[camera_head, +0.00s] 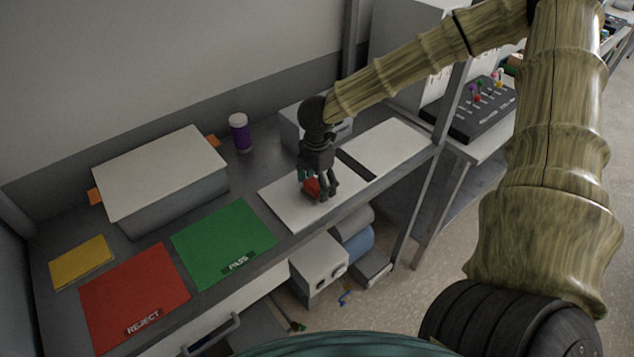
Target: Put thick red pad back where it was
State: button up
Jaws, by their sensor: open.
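A small red block-like thing (311,187), which looks like the thick red pad, sits on the left part of a white sheet or board (285,205) on the bench. My gripper (320,194) points down right at it, and its dark fingers partly hide it. The fingers are open around or just beside the red thing; I cannot tell which. A bit of teal shows at the left finger.
A red REJECT mat (135,295), a green PASS mat (224,242) and a yellow sheet (80,262) lie to the left. A white-topped box (160,170) and a purple bottle (240,135) stand behind. A grey post (425,190) rises at right.

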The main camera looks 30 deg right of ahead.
jog(key=shift+r, duration=0.15)
notch_tip(320, 180, up, 12)
jog(key=b, duration=0.2)
dwell(0.6)
